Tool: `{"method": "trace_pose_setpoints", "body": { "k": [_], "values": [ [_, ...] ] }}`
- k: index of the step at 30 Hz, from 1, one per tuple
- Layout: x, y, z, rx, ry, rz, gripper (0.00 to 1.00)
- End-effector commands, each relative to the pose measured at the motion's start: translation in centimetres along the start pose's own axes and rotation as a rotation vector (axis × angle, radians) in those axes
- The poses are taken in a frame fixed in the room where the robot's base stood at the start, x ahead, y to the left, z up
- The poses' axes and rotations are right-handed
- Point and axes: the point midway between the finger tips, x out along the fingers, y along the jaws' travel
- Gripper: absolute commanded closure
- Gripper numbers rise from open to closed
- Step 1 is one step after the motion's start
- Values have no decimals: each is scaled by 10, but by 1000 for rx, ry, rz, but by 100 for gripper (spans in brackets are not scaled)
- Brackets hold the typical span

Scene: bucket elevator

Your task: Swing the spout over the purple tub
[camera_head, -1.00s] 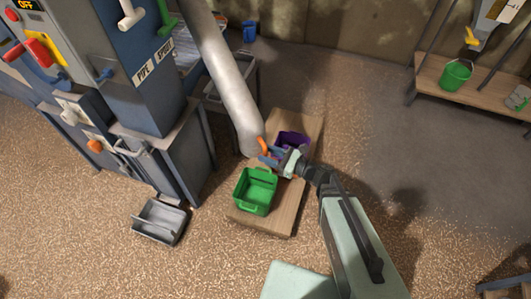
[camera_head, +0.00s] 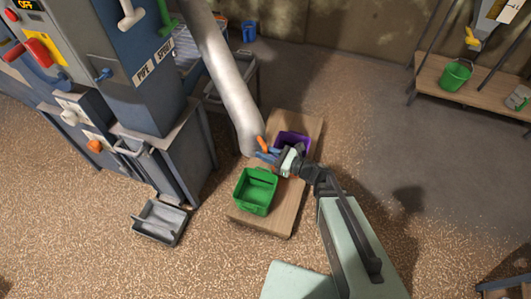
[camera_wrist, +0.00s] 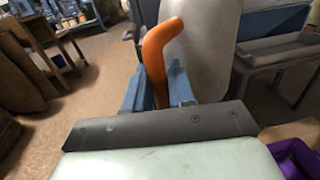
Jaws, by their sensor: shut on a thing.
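The spout (camera_head: 226,80) is a long grey-white pipe slanting down from the machine, with an orange handle (camera_head: 262,143) at its lower end. My gripper (camera_head: 266,156) is at that handle. In the wrist view the blue fingers (camera_wrist: 158,88) are shut on the orange handle (camera_wrist: 157,62), with the pale spout (camera_wrist: 207,45) just behind it. The purple tub (camera_head: 292,142) stands on a wooden board, right of the spout's end and partly hidden by my gripper. Its edge shows at the lower right of the wrist view (camera_wrist: 293,158). The spout's mouth is beside the tub, to its left.
A green tub (camera_head: 255,190) stands on the same wooden board (camera_head: 285,207), nearer than the purple one. A grey metal tray (camera_head: 160,221) lies on the grain-strewn floor. The blue machine (camera_head: 150,95) stands at left. Open floor lies to the right.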

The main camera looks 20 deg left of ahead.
Motion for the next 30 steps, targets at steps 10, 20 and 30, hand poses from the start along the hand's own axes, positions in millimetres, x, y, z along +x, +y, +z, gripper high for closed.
{"method": "trace_pose_setpoints", "body": {
  "k": [10,20,30],
  "values": [
    [0,0,0,0,0,0,100],
    [-7,-14,-1,0,0,23,100],
    [-35,-66,-2,-1,2,124,100]
  ]
}}
